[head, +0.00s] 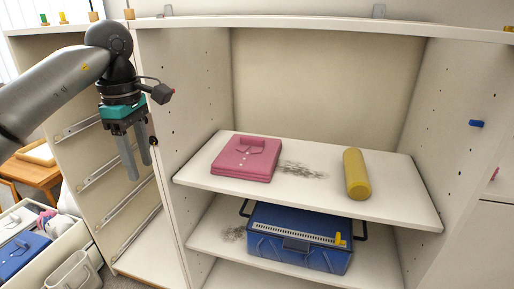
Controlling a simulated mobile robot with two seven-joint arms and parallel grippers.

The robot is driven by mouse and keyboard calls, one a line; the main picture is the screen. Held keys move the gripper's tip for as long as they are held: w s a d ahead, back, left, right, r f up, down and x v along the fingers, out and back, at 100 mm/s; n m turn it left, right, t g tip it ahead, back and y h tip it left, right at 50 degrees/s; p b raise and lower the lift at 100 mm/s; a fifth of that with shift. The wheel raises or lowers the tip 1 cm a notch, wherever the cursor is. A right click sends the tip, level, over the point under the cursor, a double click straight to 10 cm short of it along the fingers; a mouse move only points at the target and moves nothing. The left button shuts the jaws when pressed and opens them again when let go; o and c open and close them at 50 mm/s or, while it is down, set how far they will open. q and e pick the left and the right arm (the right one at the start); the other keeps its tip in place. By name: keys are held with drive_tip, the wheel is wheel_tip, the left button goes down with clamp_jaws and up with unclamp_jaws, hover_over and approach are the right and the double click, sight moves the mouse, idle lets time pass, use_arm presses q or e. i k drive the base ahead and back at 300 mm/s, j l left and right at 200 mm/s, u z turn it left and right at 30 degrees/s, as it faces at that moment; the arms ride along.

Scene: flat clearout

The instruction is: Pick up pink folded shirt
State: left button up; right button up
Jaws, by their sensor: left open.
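The pink folded shirt (246,158) lies flat on the left part of the upper shelf (320,203) in the open cabinet, with its collar toward the back. My left gripper (139,172) is open and empty. It points down in front of the cabinet's left side wall, to the left of the shirt and apart from it. My right gripper is not in view.
A yellow cylinder (356,174) stands or lies on the shelf's right part, with a dark smudge between it and the shirt. A blue case (298,240) sits on the lower shelf. An open drawer (75,236) is at lower left.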

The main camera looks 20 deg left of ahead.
sight(244, 156)
drive_tip(key=i+z, duration=0.25)
drive_tip(key=i, duration=0.95)
